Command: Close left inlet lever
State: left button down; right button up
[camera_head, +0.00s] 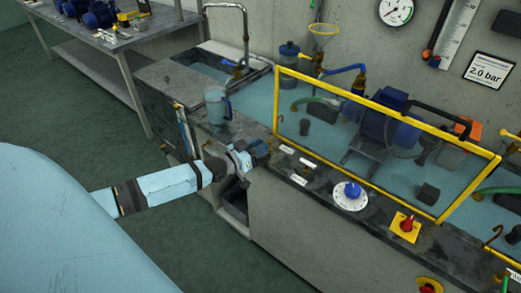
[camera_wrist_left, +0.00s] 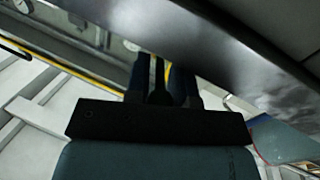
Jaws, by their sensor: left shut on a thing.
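My left gripper (camera_head: 262,150) is at the front edge of the counter, left of the yellow frame. In the left wrist view its two dark blue fingers (camera_wrist_left: 165,85) are shut on a thin dark part between them. That part is mostly hidden, and I cannot tell for certain that it is the left inlet lever. No other clear view of that lever shows. My right gripper is in neither view.
A yellow-framed clear guard (camera_head: 277,103) stands right of my left gripper, with pump parts behind it. Small white labels (camera_head: 298,180), a blue knob on a white dial (camera_head: 351,190) and a red switch (camera_head: 406,225) line the front edge. A grey-blue jug (camera_head: 216,105) stands behind the gripper.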

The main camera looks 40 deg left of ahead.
pick_arm(q)
jog(key=c, duration=1.2)
grip_release()
jog(key=v, duration=1.3)
jog(key=shift+s+p, duration=0.35)
jog(key=shift+p, duration=0.1)
jog(key=shift+r, duration=0.1)
